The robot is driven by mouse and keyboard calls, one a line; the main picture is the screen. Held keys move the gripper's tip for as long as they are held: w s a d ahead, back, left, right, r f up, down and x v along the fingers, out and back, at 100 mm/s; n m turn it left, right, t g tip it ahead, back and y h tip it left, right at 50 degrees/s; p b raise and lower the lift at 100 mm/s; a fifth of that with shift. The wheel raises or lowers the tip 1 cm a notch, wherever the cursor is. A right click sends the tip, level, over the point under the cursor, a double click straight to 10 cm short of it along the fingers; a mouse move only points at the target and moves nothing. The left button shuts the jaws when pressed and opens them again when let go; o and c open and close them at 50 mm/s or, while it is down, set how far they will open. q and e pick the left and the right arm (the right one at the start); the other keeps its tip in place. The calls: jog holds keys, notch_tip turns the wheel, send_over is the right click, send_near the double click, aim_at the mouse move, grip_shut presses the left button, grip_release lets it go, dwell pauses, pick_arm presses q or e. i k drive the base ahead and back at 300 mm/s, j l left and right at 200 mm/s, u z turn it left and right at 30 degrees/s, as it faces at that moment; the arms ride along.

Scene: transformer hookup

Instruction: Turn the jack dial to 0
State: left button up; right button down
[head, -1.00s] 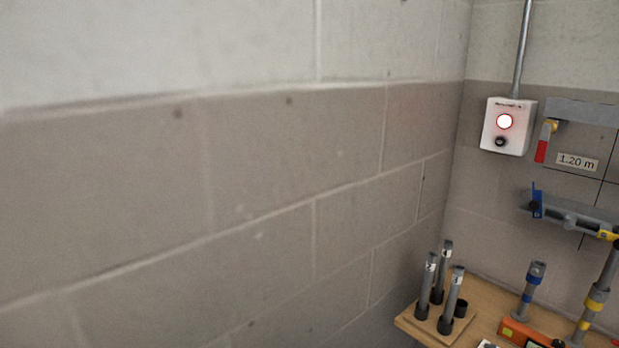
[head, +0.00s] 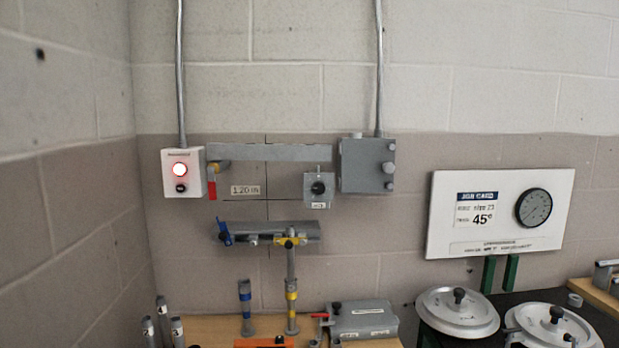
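A round dark dial (head: 533,208) with a pale-marked face sits on the right of a white board on the back wall. The board's job card (head: 477,209) reads 45°; its smaller print is hard to read. A grey post with yellow bands (head: 291,290) stands on the wooden bench under a grey horizontal bar (head: 270,230), with a yellow piece at its top. No part in view is clearly labelled as the jack dial, and I cannot read a setting on any dial. Neither of my grippers is in view.
A white box with a lit red-ringed button (head: 182,173) hangs at the left. A grey box (head: 367,166) is on the wall. A grey case (head: 362,319) is on the wooden bench. Two lidded pots (head: 458,313) stand on a dark top at the right.

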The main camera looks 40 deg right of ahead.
aim_at(319, 188)
jog(key=j+z, duration=0.15)
jog(key=z, duration=0.3)
jog(key=j+z, duration=0.1)
jog(key=z, duration=0.35)
jog(key=k+j+z, duration=0.1)
jog(key=z, duration=0.35)
